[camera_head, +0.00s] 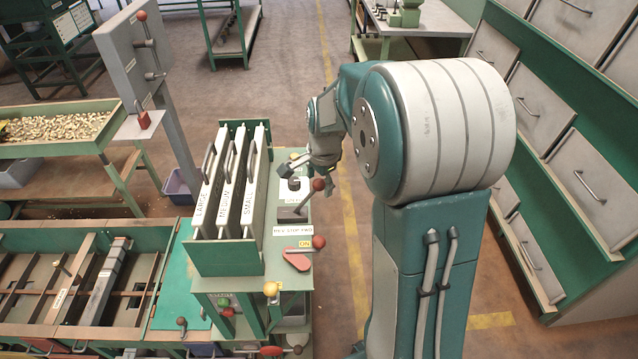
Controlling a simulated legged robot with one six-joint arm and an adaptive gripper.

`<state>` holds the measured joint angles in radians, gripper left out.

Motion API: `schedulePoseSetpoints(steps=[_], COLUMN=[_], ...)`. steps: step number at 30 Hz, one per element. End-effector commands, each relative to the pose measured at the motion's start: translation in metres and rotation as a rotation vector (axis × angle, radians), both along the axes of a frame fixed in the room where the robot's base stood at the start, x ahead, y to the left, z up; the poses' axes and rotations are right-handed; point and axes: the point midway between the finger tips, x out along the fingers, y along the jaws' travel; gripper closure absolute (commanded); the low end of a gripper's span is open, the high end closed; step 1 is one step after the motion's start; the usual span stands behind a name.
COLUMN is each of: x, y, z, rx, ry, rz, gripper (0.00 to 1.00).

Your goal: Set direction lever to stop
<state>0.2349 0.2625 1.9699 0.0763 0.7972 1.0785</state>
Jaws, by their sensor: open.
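The direction lever (305,202) stands on the green machine's top, behind a label plate (293,230) that appears to read REV STOP FWD. Its shaft leans to the right, toward the FWD end, and ends in a red ball knob (318,184). My gripper (306,172) is open and hangs just above and behind the knob, with its fingers spread. The knob partly overlaps the fingers in the picture. I cannot tell whether they touch.
Screen plates marked LARGE, MEDIUM and SMALL (228,195) stand in a rack left of the lever. A red lever (297,260) by an ON label sits in front. A yellow knob (271,289) is lower.

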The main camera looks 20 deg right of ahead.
Motion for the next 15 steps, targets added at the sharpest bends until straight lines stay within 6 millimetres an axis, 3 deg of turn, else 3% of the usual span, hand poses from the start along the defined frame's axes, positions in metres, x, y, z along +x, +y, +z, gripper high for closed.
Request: schedulePoseSetpoints(steps=[11,12,15], x=[0.0013,0.0013,0.0013], y=[0.0004,0.0004,0.0004], z=[-0.0103,-0.0103,-0.0102], rx=[-0.001,-0.001,-0.001], ry=[-0.001,-0.001,-0.001], rz=[0.001,0.001,0.001], gripper=[0.22,0.26,0.71])
